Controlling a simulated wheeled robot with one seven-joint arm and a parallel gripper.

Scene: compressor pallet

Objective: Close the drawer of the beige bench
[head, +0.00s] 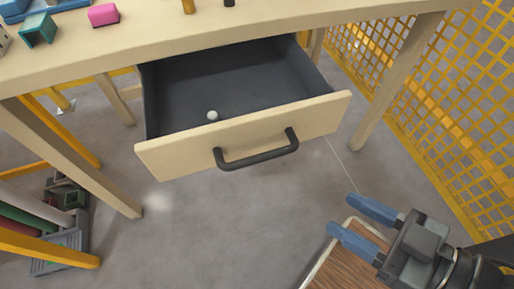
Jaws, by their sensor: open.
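The beige bench (200,45) stands across the top of the head view. Its drawer (310,118) is pulled out, with a beige front and a dark grey inside. A dark bar handle (258,157) is fixed to the front. A small white round object (212,116) lies in the drawer near the front; the rest of the visible floor of the drawer is bare. My gripper (338,214) is at the lower right, with blue fingers apart and nothing between them. It is to the right of and below the handle in the picture, not touching the drawer.
On the bench top are a pink block (103,15), a teal block (39,29) and other small items. A yellow mesh fence (430,100) runs along the right. A brown wood-grain surface (345,262) lies beneath my gripper. Grey floor (220,230) is clear below the drawer.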

